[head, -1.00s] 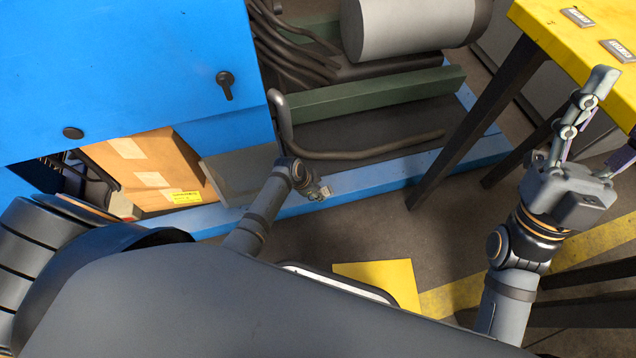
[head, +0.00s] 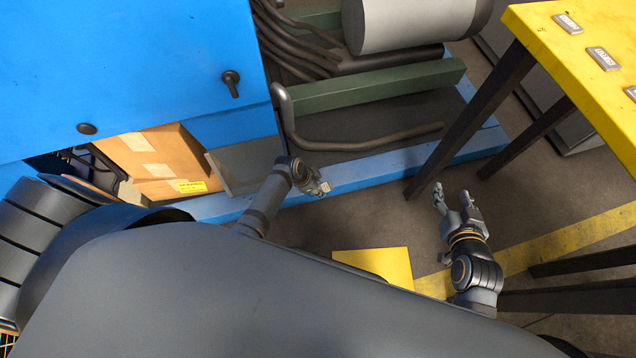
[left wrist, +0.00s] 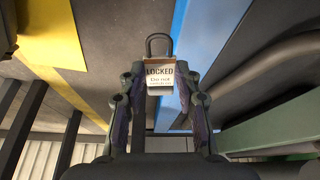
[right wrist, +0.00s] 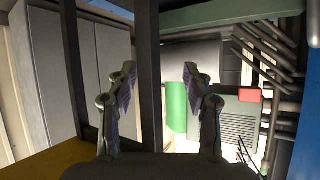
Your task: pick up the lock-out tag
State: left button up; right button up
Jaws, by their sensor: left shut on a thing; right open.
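The lock-out tag (left wrist: 159,78) shows in the left wrist view as a small padlock-shaped piece with a dark shackle and a label reading "LOCKED" and "Do not". It sits between the fingertips of my left gripper (left wrist: 158,88), which is shut on it. In the head view my left gripper (head: 318,187) is over the edge of the blue base frame, and the tag is too small there to make out clearly. My right gripper (head: 453,196) is open and empty, to the right, beside the yellow table's legs. Its open fingers also show in the right wrist view (right wrist: 160,90).
A blue cabinet (head: 150,60) with a cardboard box (head: 165,155) in its opening stands at left. The blue base frame (head: 390,168) carries pipes and a grey cylinder (head: 415,25). A yellow table (head: 575,60) stands at right. A yellow sheet (head: 375,265) is near my base.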

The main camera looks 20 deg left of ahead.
pick_arm(q)
jog(key=shift+s+d+r+p, duration=0.1)
jog(key=shift+s+r+p, duration=0.15)
jog(key=shift+s+p, duration=0.1)
pick_arm(e)
jog(key=s+f+g+p, duration=0.3)
jog(key=s+f+g, duration=0.5)
jog(key=s, duration=0.5)
pick_arm(q)
jog(key=s+d+r+p, duration=0.1)
jog(key=s+r+p, duration=0.1)
jog(key=s+p, duration=0.2)
jog(key=s, duration=0.2)
jog(key=shift+s+d+r, duration=0.3)
jog(key=shift+r, duration=0.1)
pick_arm(e)
jog(key=r+g, duration=0.1)
jog(key=d+r+g, duration=0.1)
jog(key=r, duration=0.1)
jog(key=s+r, duration=0.1)
jog(key=shift+d+r+g+h, duration=0.2)
jog(key=shift+r+g+h, duration=0.1)
jog(key=shift+g, duration=0.1)
